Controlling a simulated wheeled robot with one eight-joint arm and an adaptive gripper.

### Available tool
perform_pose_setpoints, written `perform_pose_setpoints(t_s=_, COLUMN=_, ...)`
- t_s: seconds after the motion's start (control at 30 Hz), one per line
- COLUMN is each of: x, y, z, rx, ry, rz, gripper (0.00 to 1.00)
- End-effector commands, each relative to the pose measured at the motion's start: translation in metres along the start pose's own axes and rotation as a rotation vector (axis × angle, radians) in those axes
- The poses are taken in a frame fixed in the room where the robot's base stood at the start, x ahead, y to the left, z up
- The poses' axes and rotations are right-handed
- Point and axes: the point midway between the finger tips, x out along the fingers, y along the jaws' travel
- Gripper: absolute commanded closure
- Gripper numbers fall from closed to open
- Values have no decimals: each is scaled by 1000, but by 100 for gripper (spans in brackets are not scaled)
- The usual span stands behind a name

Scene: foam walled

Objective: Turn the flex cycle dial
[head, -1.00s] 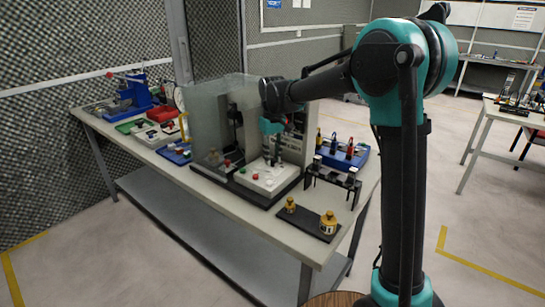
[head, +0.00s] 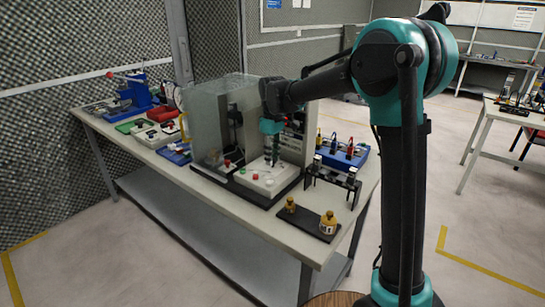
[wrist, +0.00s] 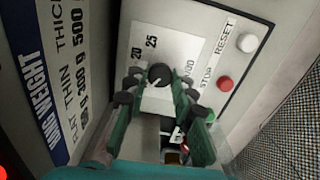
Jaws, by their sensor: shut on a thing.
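The flex cycle dial (wrist: 160,72) is a round black knob with a pale pointer mark, on a white panel (wrist: 190,20) printed with numbers around it. My gripper (wrist: 157,80) has its green fingers on either side of the dial in the wrist view and is shut on it. In the head view my gripper (head: 274,155) points down at the white control box (head: 258,184) on the bench. The dial is too small to make out there, and part of its printed scale is hidden by the fingers in the wrist view.
White (wrist: 247,43), red (wrist: 225,84) and green (wrist: 211,116) buttons sit beside the dial, near RESET and STOP labels. A clear guard (head: 208,115) stands left of my gripper. A black rack (head: 332,182) and a tray of brass weights (head: 308,222) stand to the right.

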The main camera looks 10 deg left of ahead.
Motion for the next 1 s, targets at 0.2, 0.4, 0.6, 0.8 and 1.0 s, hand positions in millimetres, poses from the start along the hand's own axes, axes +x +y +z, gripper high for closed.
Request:
perform_pose_setpoints(t_s=0.2, x=0, y=0, z=0, rx=0, ry=1, rz=1, gripper=73)
perform_pose_setpoints(t_s=0.4, x=0, y=0, z=0, rx=1, ry=1, rz=0, gripper=54)
perform_pose_setpoints(t_s=0.6, x=0, y=0, z=0, rx=1, ry=0, rz=0, gripper=54)
perform_pose_setpoints(t_s=0.8, x=-13, y=0, z=0, rx=1, ry=0, rz=0, gripper=54)
perform_pose_setpoints(t_s=1.0, x=-51, y=0, z=0, rx=1, ry=0, rz=0, gripper=54)
